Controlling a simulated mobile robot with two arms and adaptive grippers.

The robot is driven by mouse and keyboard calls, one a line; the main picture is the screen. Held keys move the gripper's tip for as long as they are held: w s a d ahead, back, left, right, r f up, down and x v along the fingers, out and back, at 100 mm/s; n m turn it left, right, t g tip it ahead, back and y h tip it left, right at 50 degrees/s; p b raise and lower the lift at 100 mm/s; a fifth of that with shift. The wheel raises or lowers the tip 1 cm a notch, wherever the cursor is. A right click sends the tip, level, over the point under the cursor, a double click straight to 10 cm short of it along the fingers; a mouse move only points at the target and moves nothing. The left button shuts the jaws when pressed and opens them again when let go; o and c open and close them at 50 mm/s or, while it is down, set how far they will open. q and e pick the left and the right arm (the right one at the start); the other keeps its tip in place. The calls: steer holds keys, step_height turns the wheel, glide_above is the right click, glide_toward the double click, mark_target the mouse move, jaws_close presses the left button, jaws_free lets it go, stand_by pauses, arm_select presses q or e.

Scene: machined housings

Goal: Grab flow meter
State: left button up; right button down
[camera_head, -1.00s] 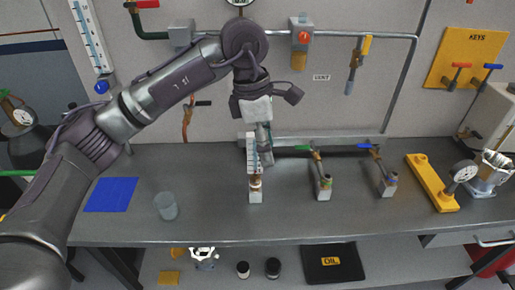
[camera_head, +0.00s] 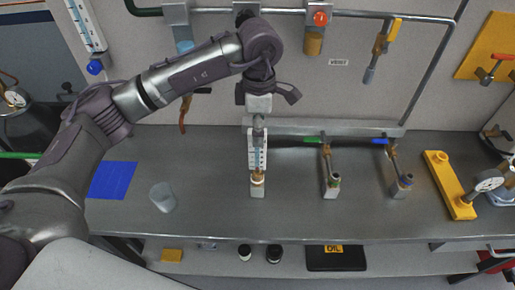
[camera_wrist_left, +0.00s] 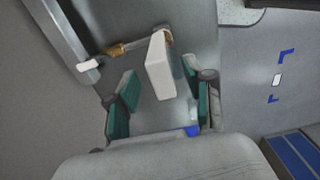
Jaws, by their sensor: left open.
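The flow meter (camera_head: 257,153), a pale upright body with scale marks and a brass fitting at its foot, stands on a small block on the grey bench. My left gripper (camera_head: 258,124) is at its upper end, in line with it in the head view. In the left wrist view the left gripper (camera_wrist_left: 164,102) is open, its green-padded fingers spread apart. The pale flow meter body (camera_wrist_left: 160,66) shows beyond and between them, with no visible grip on it. My right gripper is not seen.
Two small valves stand to the right, one with a green handle (camera_head: 314,140) and one with a blue handle (camera_head: 380,141). A yellow gauge block (camera_head: 446,184) is farther right. A clear cup (camera_head: 162,197) and blue mat (camera_head: 113,180) are at left. Pipes run along the wall.

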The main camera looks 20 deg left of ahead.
mark_target(257, 157)
arm_select(q)
steer(key=shift+s+f+p, duration=0.1)
steer(key=shift+f+p, duration=0.5)
steer(key=shift+p, duration=0.1)
step_height(257, 157, down, 4)
steer(key=shift+a+r+p, duration=0.15)
steer(key=shift+r+p, duration=0.1)
steer(key=shift+p, duration=0.6)
steer(key=shift+f, duration=0.25)
steer(key=c, duration=0.7)
jaws_close()
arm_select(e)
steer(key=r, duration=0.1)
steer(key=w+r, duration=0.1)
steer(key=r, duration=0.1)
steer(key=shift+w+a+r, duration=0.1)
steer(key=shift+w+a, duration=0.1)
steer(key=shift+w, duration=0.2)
